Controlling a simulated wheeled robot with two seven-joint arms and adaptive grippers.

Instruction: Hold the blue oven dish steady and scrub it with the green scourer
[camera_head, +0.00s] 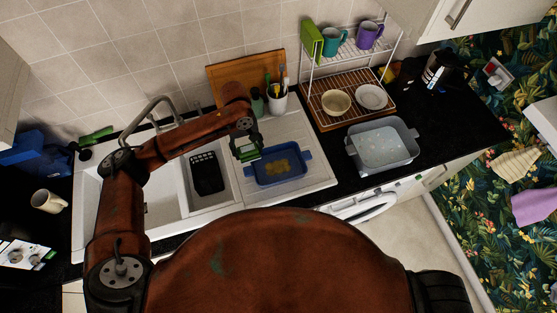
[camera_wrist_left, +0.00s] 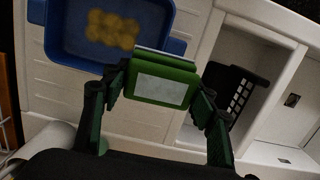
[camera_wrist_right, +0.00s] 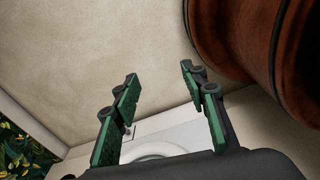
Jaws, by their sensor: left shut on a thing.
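The blue oven dish (camera_head: 278,181) lies on the white drainer right of the sink, with yellow-brown stains on its floor. It also shows at the upper left of the left wrist view (camera_wrist_left: 85,62). My left gripper (camera_head: 245,147) is shut on the green scourer (camera_wrist_left: 162,87), a green block with a pale patch.
A black basket (camera_head: 207,173) sits in the small basin left of the dish. A utensil pot (camera_head: 277,103) and a wooden board (camera_head: 243,68) stand behind. A dish rack (camera_head: 347,92) and a pale blue tub (camera_head: 383,147) are to the right.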

